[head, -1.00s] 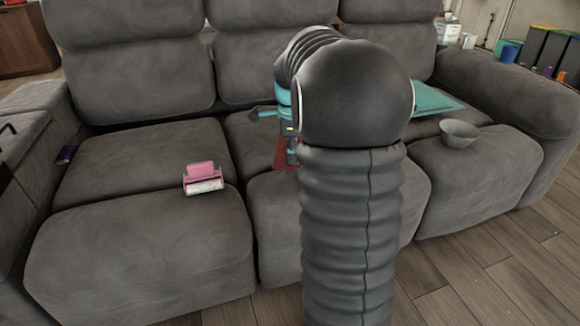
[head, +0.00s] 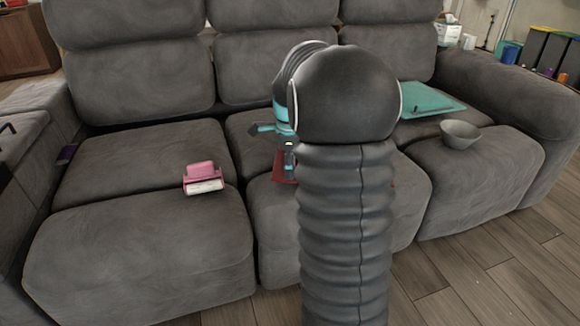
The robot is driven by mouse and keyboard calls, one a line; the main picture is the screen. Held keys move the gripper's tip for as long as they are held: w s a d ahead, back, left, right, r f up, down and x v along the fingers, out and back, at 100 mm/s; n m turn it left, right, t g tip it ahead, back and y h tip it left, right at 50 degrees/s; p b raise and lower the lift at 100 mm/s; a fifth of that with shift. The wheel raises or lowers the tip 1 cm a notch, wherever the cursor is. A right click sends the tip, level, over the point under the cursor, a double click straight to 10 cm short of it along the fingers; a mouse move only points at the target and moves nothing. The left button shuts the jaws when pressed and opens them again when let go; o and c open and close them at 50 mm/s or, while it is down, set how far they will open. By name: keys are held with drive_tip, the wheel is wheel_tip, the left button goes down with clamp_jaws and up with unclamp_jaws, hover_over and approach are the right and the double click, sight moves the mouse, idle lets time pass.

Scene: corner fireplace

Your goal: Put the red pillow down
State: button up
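The red pillow (head: 280,172) is mostly hidden behind my arm. A red sliver shows left of the arm at the middle seat, and a little red shows at its right side. My gripper (head: 290,165) is partly in view left of the arm, by the red sliver. Its fingertips are largely hidden, so I cannot tell whether it holds the pillow or whether the pillow rests on the seat.
The grey sofa (head: 130,245) fills the view. A pink and white object (head: 202,178) lies on the left seat. A grey bowl (head: 460,134) and a teal flat item (head: 430,99) are on the right seat. The left seat has bare room.

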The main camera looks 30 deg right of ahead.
drive_tip(key=shift+r, duration=0.1)
wheel_tip(320, 180, up, 11)
drive_tip(key=p, duration=0.2)
drive_tip(key=s+a+r+n, duration=0.3)
drive_tip(key=s+a+n, duration=0.2)
drive_tip(key=a, duration=0.2)
drive_tip(key=s+a+f+n+t, duration=0.2)
drive_tip(key=s+a+n, duration=0.5)
drive_tip(key=s+n, duration=0.2)
drive_tip(key=s+a+f+n+t, duration=0.3)
drive_tip(key=s+a+n, duration=0.4)
drive_tip(key=s+n, duration=0.3)
drive_tip(key=shift+s+f+n, duration=0.15)
drive_tip(key=shift+s+n, duration=0.1)
drive_tip(key=shift+n, duration=0.35)
wheel_tip(320, 180, up, 2)
drive_tip(key=shift+r+p, duration=0.1)
drive_tip(key=shift+p, duration=0.9)
